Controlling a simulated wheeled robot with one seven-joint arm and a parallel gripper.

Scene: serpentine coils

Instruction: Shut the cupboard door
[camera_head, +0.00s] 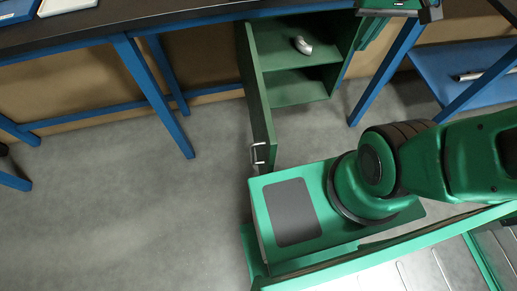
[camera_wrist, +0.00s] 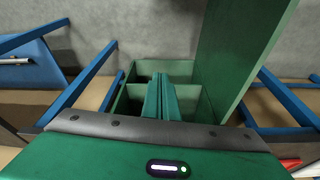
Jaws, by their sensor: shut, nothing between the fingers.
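The green cupboard (camera_head: 300,88) stands under the bench, and its inside shows. Its green door (camera_head: 256,95) is wide open, hinged at the cupboard's left side and swung out toward me, with a metal handle (camera_head: 258,153) near its free end. In the wrist view the door (camera_wrist: 238,50) rises on the right and the cupboard (camera_wrist: 188,72) lies behind my fingers. My gripper (camera_wrist: 161,97) is shut and empty, apart from the door. In the head view my gripper (camera_head: 370,30) shows at the top, by the cupboard's right side.
A metal elbow piece (camera_head: 303,45) lies on a cupboard shelf. Blue bench legs (camera_head: 152,95) stand left of the cupboard. Right of it are another blue leg (camera_head: 388,72) and a blue shelf (camera_head: 440,68) holding a metal rod. The grey floor (camera_head: 120,210) left of the door is clear.

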